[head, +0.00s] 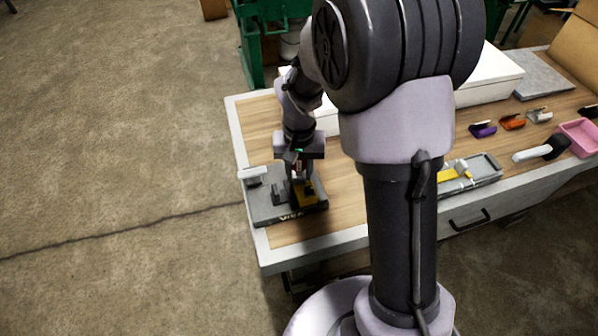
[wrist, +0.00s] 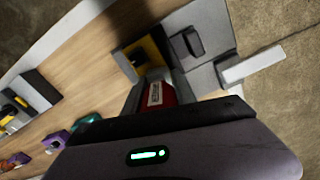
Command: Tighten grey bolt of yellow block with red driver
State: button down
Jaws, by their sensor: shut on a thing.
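A yellow block (head: 306,195) sits in the grey vise (head: 262,211) at the table's left front corner. In the wrist view the yellow block (wrist: 150,52) shows just beyond my fingertips, beside the grey vise jaw (wrist: 194,42). My gripper (head: 298,166) points down over the block, shut on the red driver (wrist: 158,93). The driver's red handle lies between both fingers in the wrist view. Its tip is hidden, and so is the grey bolt. I cannot tell whether the tip touches the bolt.
A grey tray (head: 484,171) with a yellow piece lies right of my arm. Purple (head: 482,130), orange (head: 512,122) and grey (head: 539,115) tools and a pink bin (head: 580,137) stand farther right. A white box (head: 490,78) is at the back. Bare wood lies right of the vise.

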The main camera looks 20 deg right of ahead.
jog(key=shift+m, duration=0.3)
jog(key=shift+m+b, duration=0.6)
jog(key=shift+m, duration=1)
jog(key=shift+m+b, duration=0.7)
jog(key=shift+m, duration=1)
